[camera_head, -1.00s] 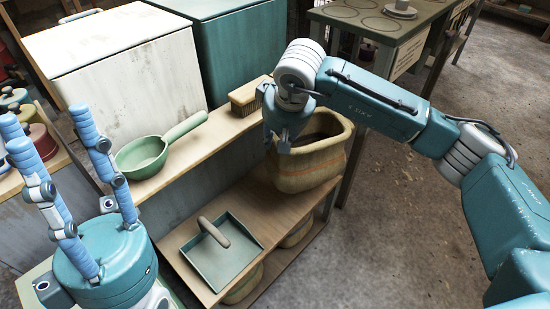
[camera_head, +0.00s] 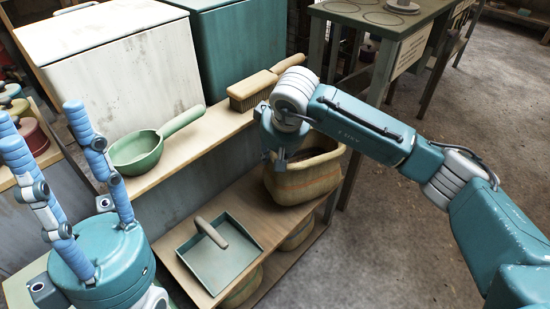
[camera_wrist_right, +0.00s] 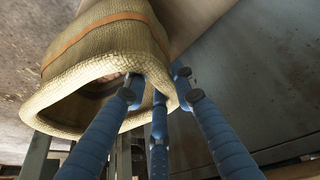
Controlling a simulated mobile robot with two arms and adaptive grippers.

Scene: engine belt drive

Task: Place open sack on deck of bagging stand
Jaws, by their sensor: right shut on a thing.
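The open sack (camera_head: 305,180) is woven tan with an orange stripe and a wide mouth facing up. My right gripper (camera_head: 280,164) is shut on its near left rim; the wrist view shows the sack (camera_wrist_right: 100,60) with the blue fingers (camera_wrist_right: 158,88) at the rim. The sack is at the far right part of a low wooden deck (camera_head: 262,208). I cannot tell whether its base touches the wood. My left gripper (camera_head: 82,140) is at the lower left, fingers pointing up and spread, with nothing between them.
A green dustpan (camera_head: 220,255) lies on the low deck, left of the sack. A green scoop (camera_head: 138,153) and a brush (camera_head: 250,92) lie on the higher ledge behind. More woven sacks (camera_head: 243,288) are under the deck. White and teal bins stand behind.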

